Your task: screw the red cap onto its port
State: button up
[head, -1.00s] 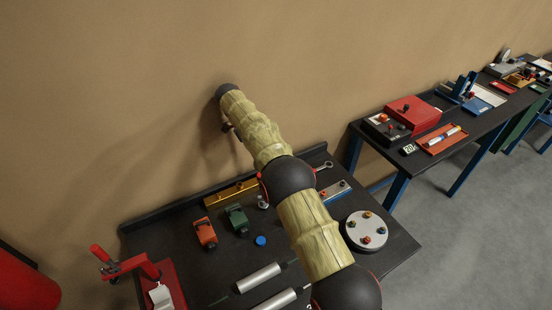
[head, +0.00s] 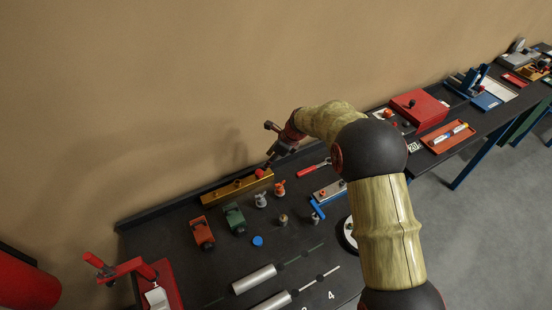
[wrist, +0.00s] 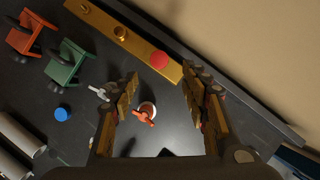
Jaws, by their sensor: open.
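The red cap (head: 260,173) is a round red piece at the right end of the gold bar (head: 232,188). In the wrist view the red cap (wrist: 158,60) shows from above on the gold bar (wrist: 105,25); I cannot tell whether it is threaded or only resting there. The bar has brass-coloured ports along its top. My gripper (head: 271,158) is above the back of the bench near the bar's right end. In the wrist view my gripper (wrist: 160,82) is open, with nothing held. The red cap lies just beyond its fingertips.
A fitting with an orange wing handle (wrist: 145,115) shows between my fingers, with a silver-handled one (wrist: 100,92) to its left. A blue cap (head: 258,241) lies on the bench near green (head: 234,217) and orange (head: 202,233) blocks. The wall stands close behind.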

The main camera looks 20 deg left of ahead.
aim_at(260, 172)
jog(key=b+x, duration=0.4)
jog(key=x, duration=0.5)
jog(key=shift+a+f, duration=0.1)
jog(key=shift+f, duration=0.25)
jog(key=shift+c, duration=1.4)
grip_shut()
